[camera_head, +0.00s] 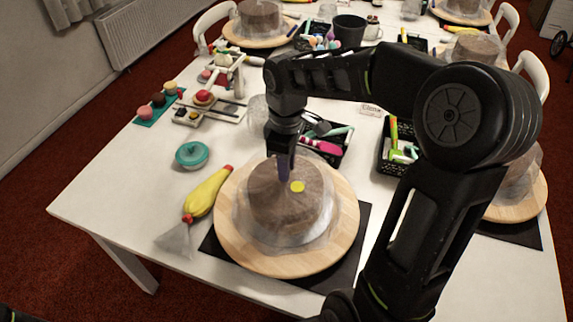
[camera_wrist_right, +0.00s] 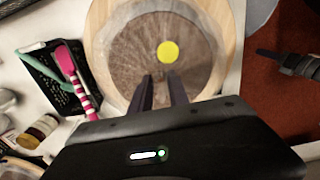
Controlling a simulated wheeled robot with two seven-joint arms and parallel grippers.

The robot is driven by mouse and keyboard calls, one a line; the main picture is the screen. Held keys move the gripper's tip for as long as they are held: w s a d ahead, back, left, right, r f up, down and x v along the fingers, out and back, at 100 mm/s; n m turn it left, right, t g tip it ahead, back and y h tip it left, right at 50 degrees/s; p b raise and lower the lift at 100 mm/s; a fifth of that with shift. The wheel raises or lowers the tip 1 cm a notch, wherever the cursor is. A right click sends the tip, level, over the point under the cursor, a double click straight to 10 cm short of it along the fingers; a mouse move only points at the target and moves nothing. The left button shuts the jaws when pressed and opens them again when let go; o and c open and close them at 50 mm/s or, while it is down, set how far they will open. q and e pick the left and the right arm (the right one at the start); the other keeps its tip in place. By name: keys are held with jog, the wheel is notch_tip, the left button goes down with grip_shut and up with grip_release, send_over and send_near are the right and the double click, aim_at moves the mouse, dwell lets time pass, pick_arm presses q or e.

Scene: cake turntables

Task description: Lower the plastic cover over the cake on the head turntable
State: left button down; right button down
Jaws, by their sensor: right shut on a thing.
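A brown round cake (camera_head: 285,210) stands on a round wooden turntable (camera_head: 232,243) in the head view. A clear plastic cover (camera_head: 326,228) surrounds the cake; whether its rim touches the board I cannot tell. A yellow spot (camera_head: 297,187) shows on top. My right gripper (camera_head: 284,176) points down over the cake's top, its fingers shut on the cover. In the right wrist view the fingers (camera_wrist_right: 161,82) end beside the yellow spot, over the cake (camera_wrist_right: 143,52). A dark gripper, apparently my left one (camera_wrist_right: 285,62), is at the right there, away from the cake; its jaws are unclear.
A dark mat (camera_head: 347,268) lies under the board. More cakes stand on turntables farther back and right.

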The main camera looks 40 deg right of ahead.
jog(key=c, duration=1.2)
grip_release()
jog(key=shift+o, duration=0.2)
jog(key=shift+r+p, duration=2.85)
jog(key=shift+r, duration=0.7)
